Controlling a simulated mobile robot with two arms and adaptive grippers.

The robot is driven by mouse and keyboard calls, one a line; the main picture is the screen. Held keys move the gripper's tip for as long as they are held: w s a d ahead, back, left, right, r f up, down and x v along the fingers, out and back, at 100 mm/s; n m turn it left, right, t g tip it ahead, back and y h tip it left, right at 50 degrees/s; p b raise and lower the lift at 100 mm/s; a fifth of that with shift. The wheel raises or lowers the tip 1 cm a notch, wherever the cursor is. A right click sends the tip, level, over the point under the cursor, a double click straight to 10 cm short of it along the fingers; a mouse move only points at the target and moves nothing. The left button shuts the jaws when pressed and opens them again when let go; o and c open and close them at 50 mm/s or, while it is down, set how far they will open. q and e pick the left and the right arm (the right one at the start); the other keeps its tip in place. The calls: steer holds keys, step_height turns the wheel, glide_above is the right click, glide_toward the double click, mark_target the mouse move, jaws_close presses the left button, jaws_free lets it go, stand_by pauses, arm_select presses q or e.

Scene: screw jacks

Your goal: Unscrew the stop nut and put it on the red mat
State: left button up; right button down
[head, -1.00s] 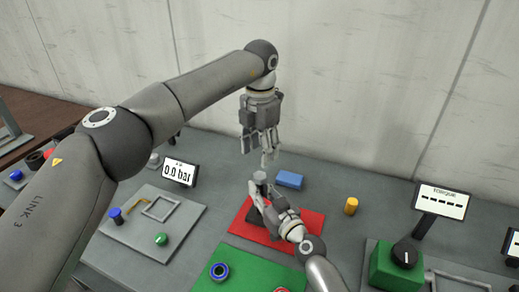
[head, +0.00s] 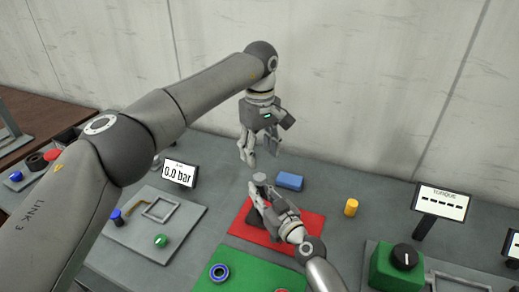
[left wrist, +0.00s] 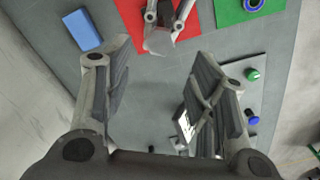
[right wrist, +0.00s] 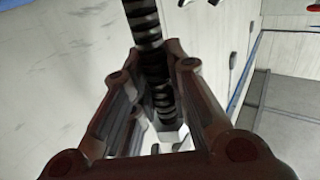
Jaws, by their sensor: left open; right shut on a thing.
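I cannot tell whether this is the stop nut. My left gripper (head: 259,160) is open and empty, pointing down above and behind the jack. The grey top (left wrist: 159,42) shows beyond its fingertips in the left wrist view.
A blue block (head: 290,180) and a yellow cylinder (head: 351,206) stand behind and right of the mat. A green mat (head: 250,272) with a blue ring (head: 219,272) lies in front. A green box with a black knob (head: 405,256) is at right. A pressure display (head: 180,173) stands left.

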mark_target(260, 177)
arm_select(q)
steer(key=m, duration=0.6)
steer(key=shift+f+m, duration=0.15)
steer(key=shift+m, duration=0.45)
steer(key=shift+f, duration=3.85)
